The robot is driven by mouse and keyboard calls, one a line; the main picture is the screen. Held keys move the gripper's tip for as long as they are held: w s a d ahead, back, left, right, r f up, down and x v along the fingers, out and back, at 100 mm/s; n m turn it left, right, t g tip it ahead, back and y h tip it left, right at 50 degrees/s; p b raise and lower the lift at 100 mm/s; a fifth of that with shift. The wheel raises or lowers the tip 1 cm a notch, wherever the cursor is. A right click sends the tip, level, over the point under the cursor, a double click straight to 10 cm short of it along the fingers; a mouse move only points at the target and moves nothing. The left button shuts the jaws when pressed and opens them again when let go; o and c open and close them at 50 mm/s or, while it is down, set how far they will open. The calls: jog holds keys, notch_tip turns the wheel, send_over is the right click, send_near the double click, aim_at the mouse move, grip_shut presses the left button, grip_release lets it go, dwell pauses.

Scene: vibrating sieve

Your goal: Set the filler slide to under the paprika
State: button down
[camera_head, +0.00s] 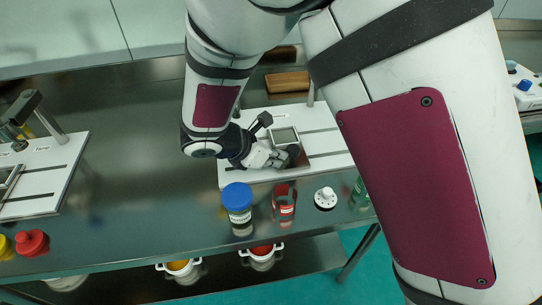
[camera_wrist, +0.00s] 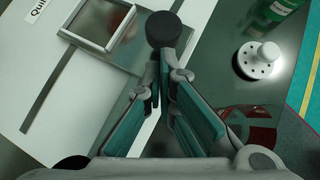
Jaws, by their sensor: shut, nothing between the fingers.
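A square metal-framed slide (camera_head: 284,136) lies on a white slotted board (camera_head: 234,176). In the wrist view the frame (camera_wrist: 125,48) is at the upper left, on the board (camera_wrist: 60,100). A round black knob (camera_wrist: 163,29) stands beside the frame's right corner. My gripper (camera_head: 272,160) is low over the board's front part, beside the slide. In the wrist view its fingers (camera_wrist: 164,72) are shut and empty, their tips close to the knob; I cannot tell if they touch it. I cannot read which container is the paprika.
A blue-lidded jar (camera_head: 238,200), a red jar (camera_head: 285,205), a white perforated-top container (camera_head: 325,198) and a green container (camera_head: 360,190) stand in front of the board. Pots with yellow (camera_head: 178,266) and red (camera_head: 262,251) contents are below. Another board (camera_head: 50,165) is left; bare steel lies between.

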jog(key=w+d, duration=0.1)
jog(key=d, duration=0.3)
jog(key=w+d+b, duration=0.1)
jog(key=d, duration=0.3)
jog(key=w+d+b, duration=0.1)
jog(key=d, duration=0.4)
jog(key=shift+w, duration=0.4)
jog(key=shift+d, duration=0.1)
